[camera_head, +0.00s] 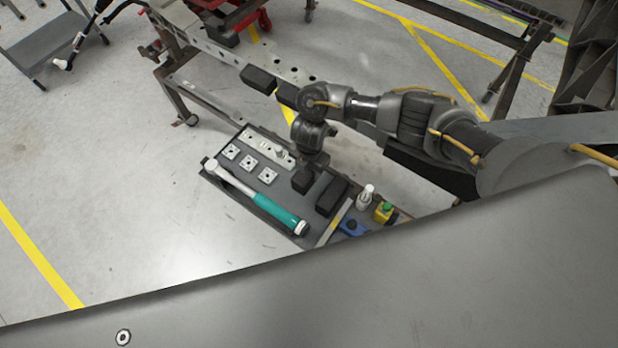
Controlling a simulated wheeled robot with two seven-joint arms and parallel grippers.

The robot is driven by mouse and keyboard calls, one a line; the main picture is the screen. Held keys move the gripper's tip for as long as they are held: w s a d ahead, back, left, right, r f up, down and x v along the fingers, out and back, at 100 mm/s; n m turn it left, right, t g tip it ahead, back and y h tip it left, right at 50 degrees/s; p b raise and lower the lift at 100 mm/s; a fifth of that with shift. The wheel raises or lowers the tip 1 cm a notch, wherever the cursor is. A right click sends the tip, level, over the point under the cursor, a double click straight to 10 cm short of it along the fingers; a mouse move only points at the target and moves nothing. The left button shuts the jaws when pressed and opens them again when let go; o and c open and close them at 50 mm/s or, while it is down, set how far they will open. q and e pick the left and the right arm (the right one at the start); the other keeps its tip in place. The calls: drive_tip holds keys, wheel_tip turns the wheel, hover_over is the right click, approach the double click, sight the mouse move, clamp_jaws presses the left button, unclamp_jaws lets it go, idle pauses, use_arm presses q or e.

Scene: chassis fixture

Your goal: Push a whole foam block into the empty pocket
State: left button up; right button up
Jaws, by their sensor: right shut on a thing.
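My right gripper (308,168) points down over the tray (222,191). It is shut on a small dark foam block (302,182), which is low over the tray; I cannot tell whether it touches it. A longer dark foam block (331,196) lies on the tray just to the right. On the chassis rail (214,45), dark blocks sit along the near edge: one block (258,79) and another (288,95), partly hidden by my right arm. A further dark block (224,37) shows higher up. I cannot make out the empty pocket. My left gripper is not in view.
On the tray are a teal-handled tool (270,208), several square metal plates (249,163), a white bottle (366,196), a yellow box with a green button (384,211) and a blue item (352,227). The floor left of the tray is clear.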

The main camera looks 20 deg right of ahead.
drive_tip(key=shift+w+r, duration=0.15)
drive_tip(key=shift+r, duration=0.1)
drive_tip(key=r+m, duration=0.2)
drive_tip(key=m, duration=0.1)
drive_tip(key=w+d+r+m, duration=0.1)
drive_tip(key=r, duration=0.1)
drive_tip(key=shift+w+d+r, duration=0.1)
drive_tip(key=r+m, duration=0.1)
drive_tip(key=d+r+m, duration=0.1)
drive_tip(key=m, duration=0.1)
drive_tip(key=s+d+r+m, duration=0.1)
drive_tip(key=shift+r+m, duration=0.2)
drive_tip(key=shift+m, duration=0.2)
drive_tip(key=s+d+r+m, duration=0.6)
drive_tip(key=s+m, duration=0.1)
drive_tip(key=m, duration=0.4)
drive_tip(key=shift+s+d, duration=0.2)
drive_tip(key=shift+d, duration=0.15)
